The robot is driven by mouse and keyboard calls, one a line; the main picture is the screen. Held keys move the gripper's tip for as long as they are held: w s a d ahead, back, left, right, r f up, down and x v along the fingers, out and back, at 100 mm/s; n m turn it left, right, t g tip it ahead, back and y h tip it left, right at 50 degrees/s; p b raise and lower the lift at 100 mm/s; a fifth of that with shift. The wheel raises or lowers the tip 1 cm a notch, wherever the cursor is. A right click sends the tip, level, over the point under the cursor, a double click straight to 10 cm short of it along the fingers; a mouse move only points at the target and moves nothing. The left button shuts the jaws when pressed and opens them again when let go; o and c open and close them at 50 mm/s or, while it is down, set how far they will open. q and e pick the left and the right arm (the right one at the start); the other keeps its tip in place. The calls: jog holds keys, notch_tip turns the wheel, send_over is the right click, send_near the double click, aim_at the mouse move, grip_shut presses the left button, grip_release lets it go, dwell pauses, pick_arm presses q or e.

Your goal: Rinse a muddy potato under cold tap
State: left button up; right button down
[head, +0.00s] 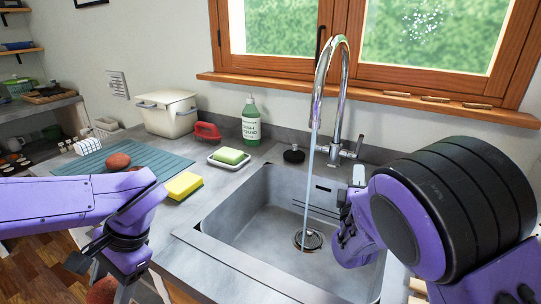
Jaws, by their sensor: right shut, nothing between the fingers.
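A brown potato (102,291) shows at the lower left, partly cut off by the frame edge. My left gripper (106,282) points down in front of the counter, its fingers on both sides of this potato. The tap (343,80) is a tall chrome gooseneck behind the sink (262,213). A stream of water (308,190) runs from its spout to the drain (308,240). My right gripper (357,178) is shut and empty at the sink's right side, just below the tap lever (352,150). Whether it touches the lever is unclear.
Brown potatoes (118,161) lie on a blue-green ribbed mat (160,160). A yellow sponge (184,186) lies by the sink. A green sponge (229,155) on a dish, a soap bottle (251,122), a red brush (207,131) and a lidded bin (168,115) stand behind.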

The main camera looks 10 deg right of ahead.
aim_at(360, 142)
jog(key=x, duration=0.9)
jog(key=shift+w+d+r, duration=0.1)
jog(key=shift+w+d, duration=0.1)
